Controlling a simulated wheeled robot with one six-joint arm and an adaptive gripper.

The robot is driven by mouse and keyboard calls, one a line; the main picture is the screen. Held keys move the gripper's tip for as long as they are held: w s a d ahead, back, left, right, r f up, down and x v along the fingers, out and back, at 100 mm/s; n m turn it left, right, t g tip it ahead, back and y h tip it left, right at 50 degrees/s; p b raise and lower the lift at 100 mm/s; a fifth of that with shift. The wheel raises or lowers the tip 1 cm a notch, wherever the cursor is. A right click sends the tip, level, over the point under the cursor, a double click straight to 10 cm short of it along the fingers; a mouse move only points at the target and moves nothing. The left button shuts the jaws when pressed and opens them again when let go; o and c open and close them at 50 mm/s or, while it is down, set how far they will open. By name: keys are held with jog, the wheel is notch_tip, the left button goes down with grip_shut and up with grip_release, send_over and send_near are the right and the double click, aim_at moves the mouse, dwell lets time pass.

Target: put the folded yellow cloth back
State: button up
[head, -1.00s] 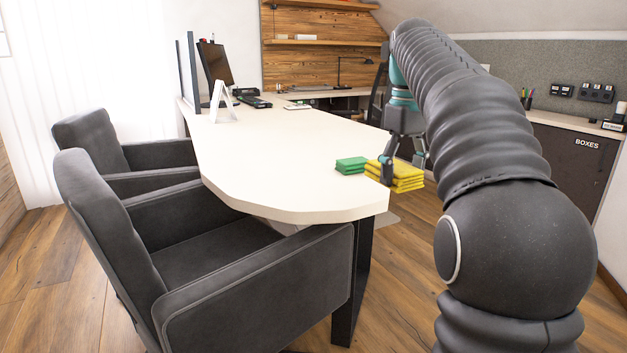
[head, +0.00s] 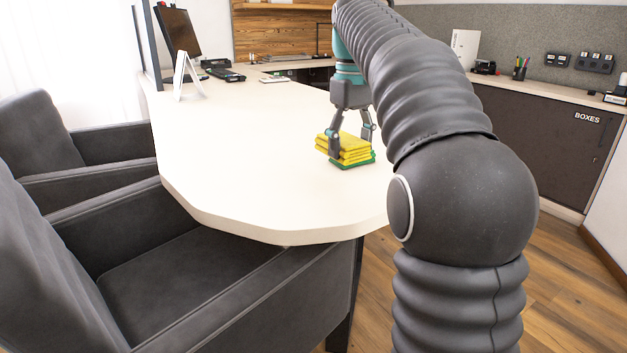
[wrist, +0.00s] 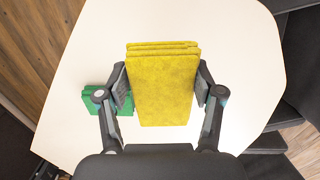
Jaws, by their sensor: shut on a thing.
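The folded yellow cloth (head: 343,149) is a thick stack of several layers. My gripper (head: 352,146) is shut on it, with one finger at each side. In the wrist view the yellow cloth (wrist: 165,88) lies between the two fingers (wrist: 163,92), over the white table. A folded green cloth (head: 357,163) shows just below the yellow one in the head view, partly hidden by it. In the wrist view the green cloth (wrist: 97,101) lies on the table beside the left finger, partly covered by it. I cannot tell whether the yellow cloth touches the table.
The white table (head: 240,150) has much bare surface left of my gripper. Dark grey armchairs (head: 200,270) stand along its left and front edges. A monitor (head: 178,32) and a white stand (head: 186,75) are at the far left. A counter marked BOXES (head: 545,130) stands at the right.

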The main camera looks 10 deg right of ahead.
send_over(315, 191)
notch_tip(315, 191, down, 4)
jog(key=shift+f+b, duration=0.15)
jog(key=shift+b, duration=0.3)
jog(key=shift+f+b, duration=0.75)
jog(key=shift+f, duration=1.25)
jog(key=o, duration=1)
notch_tip(315, 191, up, 12)
jog(key=p, duration=0.4)
jog(key=shift+a+r+p, duration=0.1)
jog(key=shift+p, duration=0.3)
